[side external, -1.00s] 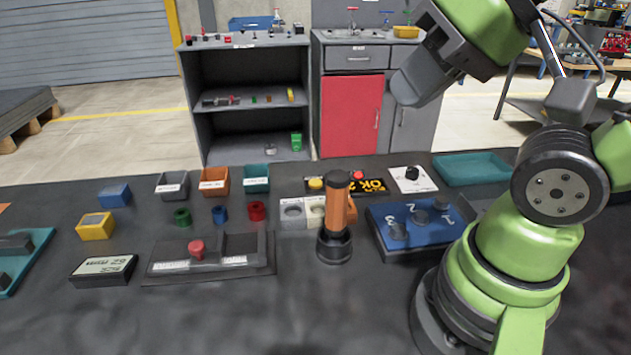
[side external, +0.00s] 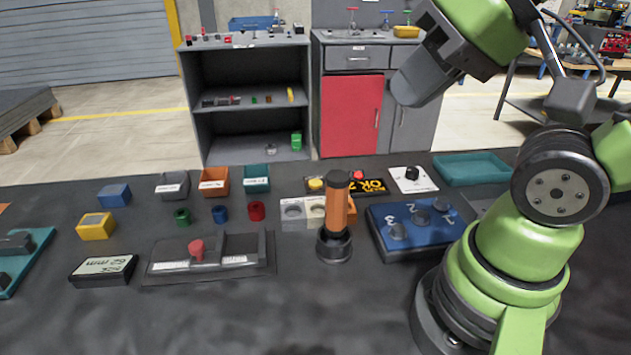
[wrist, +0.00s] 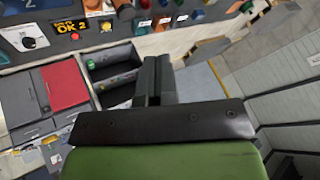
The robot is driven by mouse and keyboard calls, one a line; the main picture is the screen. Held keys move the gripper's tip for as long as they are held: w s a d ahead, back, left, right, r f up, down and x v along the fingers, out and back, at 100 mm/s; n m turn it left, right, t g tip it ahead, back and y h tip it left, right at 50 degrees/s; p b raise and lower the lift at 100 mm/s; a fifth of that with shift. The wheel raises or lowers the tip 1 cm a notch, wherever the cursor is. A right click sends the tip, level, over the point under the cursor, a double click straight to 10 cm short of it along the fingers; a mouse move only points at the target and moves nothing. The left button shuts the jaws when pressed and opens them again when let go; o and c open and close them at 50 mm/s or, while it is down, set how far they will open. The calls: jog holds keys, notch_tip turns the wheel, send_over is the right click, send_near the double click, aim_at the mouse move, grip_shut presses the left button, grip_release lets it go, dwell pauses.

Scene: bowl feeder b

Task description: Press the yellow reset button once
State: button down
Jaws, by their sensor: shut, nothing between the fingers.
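The yellow button (side external: 316,184) sits at the left end of a dark panel on the far side of the bench. A display reading OK 2 (side external: 372,186) and a red button (side external: 358,175) are on the same panel. In the wrist view the yellow button (wrist: 106,27) shows near the top, beside the display. My gripper (side external: 404,92) is raised above and behind the bench, right of the panel and apart from it. In the wrist view my gripper (wrist: 157,78) has its fingers together, with nothing between them.
An orange cylinder on a dark base (side external: 336,215) stands in front of the panel. A white dial plate (side external: 412,180) and a blue numbered block (side external: 420,230) lie to the right. Small bins (side external: 214,182) stand to the left. A grey shelf cabinet (side external: 250,125) stands behind.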

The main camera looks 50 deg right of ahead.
dwell(0.5)
jog(key=n+t+h, duration=0.2)
jog(key=n, duration=1)
send_over(315, 183)
notch_tip(315, 183, down, 20)
jog(key=r, duration=0.1)
jog(key=shift+a+f, duration=0.1)
jog(key=shift+f, duration=0.15)
jog(key=shift+f, duration=0.1)
jog(key=shift+f, duration=4.3)
jog(key=shift+f, duration=0.1)
